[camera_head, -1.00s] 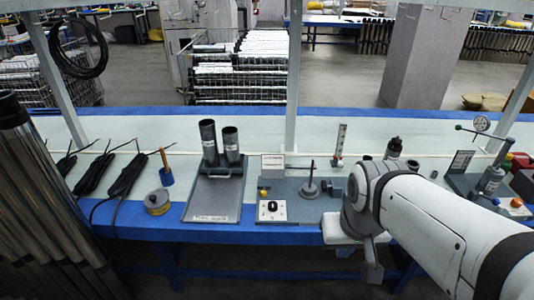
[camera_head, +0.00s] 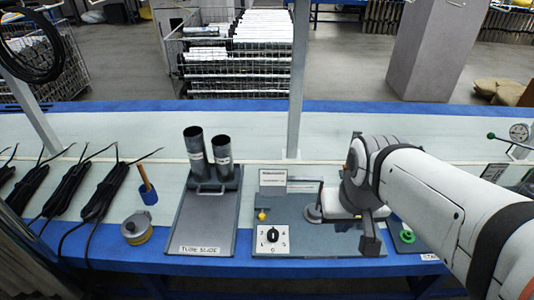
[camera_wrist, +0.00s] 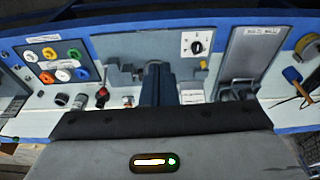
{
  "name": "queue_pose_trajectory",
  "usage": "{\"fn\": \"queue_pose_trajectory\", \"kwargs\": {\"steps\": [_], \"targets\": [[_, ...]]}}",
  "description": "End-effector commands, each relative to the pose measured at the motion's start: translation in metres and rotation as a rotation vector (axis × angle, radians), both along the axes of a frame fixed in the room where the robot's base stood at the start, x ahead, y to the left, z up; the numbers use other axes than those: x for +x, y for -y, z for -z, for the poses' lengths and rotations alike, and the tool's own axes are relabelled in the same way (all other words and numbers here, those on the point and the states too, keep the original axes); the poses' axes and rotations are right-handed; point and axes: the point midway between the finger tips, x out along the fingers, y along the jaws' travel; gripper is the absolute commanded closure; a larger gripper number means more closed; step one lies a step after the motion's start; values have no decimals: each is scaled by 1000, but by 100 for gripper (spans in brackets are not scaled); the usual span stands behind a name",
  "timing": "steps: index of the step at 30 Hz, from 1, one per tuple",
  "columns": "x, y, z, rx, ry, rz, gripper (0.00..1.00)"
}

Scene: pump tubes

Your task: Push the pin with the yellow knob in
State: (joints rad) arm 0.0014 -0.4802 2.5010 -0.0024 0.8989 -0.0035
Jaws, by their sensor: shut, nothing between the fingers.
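The yellow knob (camera_head: 262,215) sits at the left of a grey plate (camera_head: 330,241), just above a white dial panel (camera_head: 272,240) in the head view. It also shows in the wrist view (camera_wrist: 203,64), a small yellow spot right of the fingers. How far its pin is in is too small to tell. My arm hides part of the plate's right side.
A tube slide board (camera_head: 205,240) with two dark upright tubes (camera_head: 194,145) stands to the left. A panel of coloured sockets (camera_wrist: 60,60) is on the wrist view's left.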

Motion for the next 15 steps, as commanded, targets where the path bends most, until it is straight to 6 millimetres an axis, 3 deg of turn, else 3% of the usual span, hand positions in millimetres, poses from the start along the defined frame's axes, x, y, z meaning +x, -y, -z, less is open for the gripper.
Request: {"fn": "queue_pose_trajectory", "kwargs": {"steps": [9, 11, 15], "targets": [[7, 3, 3, -20, 4, -17, 100], [17, 6, 7, -51, 13, -47, 100], [61, 18, 26, -176, 57, -194, 100]]}}
